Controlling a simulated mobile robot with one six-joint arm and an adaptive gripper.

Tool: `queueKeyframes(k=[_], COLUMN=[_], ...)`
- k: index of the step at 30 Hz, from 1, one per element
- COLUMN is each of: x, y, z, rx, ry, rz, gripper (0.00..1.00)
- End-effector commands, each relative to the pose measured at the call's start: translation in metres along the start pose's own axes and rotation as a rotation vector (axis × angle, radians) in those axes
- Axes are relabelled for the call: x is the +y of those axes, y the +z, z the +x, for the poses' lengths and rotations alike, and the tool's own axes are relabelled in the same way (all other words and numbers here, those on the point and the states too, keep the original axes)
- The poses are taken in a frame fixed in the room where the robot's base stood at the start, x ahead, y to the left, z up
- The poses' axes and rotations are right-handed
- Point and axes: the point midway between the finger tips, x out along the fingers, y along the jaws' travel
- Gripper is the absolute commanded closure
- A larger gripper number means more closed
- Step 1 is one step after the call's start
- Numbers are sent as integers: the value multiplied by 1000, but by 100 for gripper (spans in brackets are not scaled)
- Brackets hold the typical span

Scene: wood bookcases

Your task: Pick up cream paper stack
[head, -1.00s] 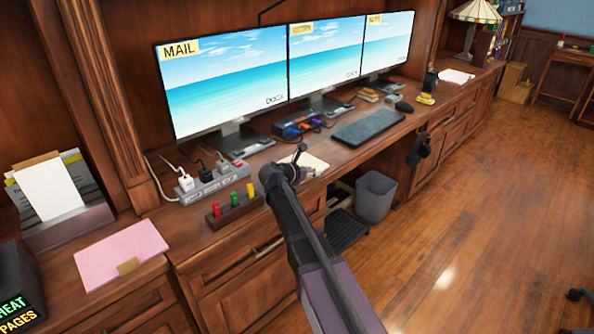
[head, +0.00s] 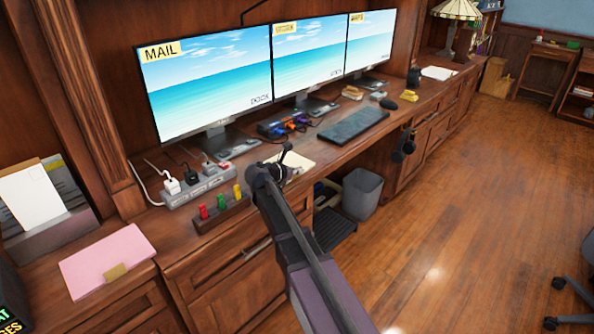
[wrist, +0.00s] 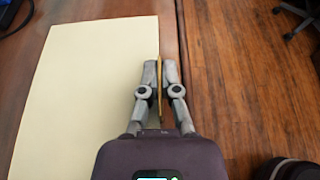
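The cream paper stack (wrist: 85,85) fills the left half of the wrist view, a flat pale sheet with its long right edge by my fingers. In the head view the stack (head: 300,161) shows partly behind the end of my arm, at the front of the desk. My gripper (wrist: 160,66) has its two fingers close together at the stack's right edge, with a thin tan-yellow strip, seemingly the stack's tab, pinched between them. The near part of that edge is hidden by my gripper.
The desk (head: 250,185) holds a power strip (head: 198,188), a rack with red, green and yellow pieces (head: 222,207), a keyboard (head: 354,125) and three monitors. A pink paper stack (head: 105,258) lies at left. A bin (head: 362,195) stands below; the floor at right is open.

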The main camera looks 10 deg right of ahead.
Motion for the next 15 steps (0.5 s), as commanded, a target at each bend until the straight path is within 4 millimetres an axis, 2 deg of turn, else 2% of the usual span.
queueKeyframes(k=[15], x=[0], y=[39], z=[-16], rx=[0], ry=[0], rz=[0], gripper=[100])
